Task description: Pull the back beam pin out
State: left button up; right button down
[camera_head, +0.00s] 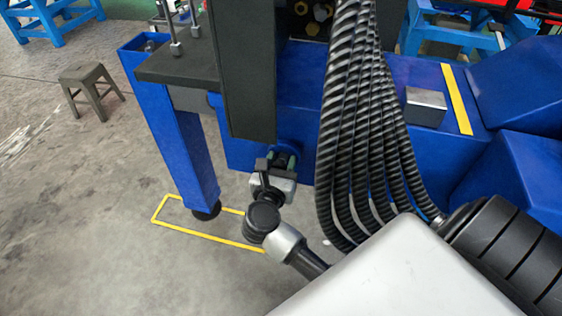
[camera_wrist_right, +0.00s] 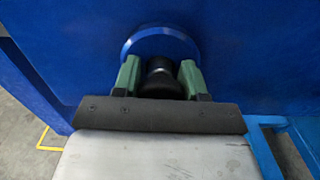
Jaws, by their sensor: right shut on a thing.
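The back beam pin (camera_wrist_right: 161,82) shows as a black knob in front of a blue round collar (camera_wrist_right: 160,38) on the blue beam's face in the right wrist view. My right gripper (camera_wrist_right: 160,72) is shut on it, with a green finger on each side of the knob. In the head view my right gripper (camera_head: 283,160) is close against the side of the blue beam (camera_head: 240,145), below a dark upright block. The pin is mostly hidden there. How far it sits in the collar cannot be told. My left gripper is not in view.
A bundle of black hoses (camera_head: 350,130) hangs just right of my right gripper. A dark upright block (camera_head: 247,80) stands above it. A blue leg (camera_head: 178,150) stands to the left, by a yellow floor outline (camera_head: 205,236). The grey floor at lower left is free.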

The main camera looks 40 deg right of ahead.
jog(key=b+v, duration=0.1)
jog(key=v, duration=0.3)
jog(key=shift+s+a+f, duration=0.15)
jog(key=shift+s+a, duration=0.05)
jog(key=shift+a, duration=0.1)
jog(key=c, duration=0.9)
grip_release()
jog(key=shift+o, duration=1.4)
jog(key=shift+s+a, duration=0.1)
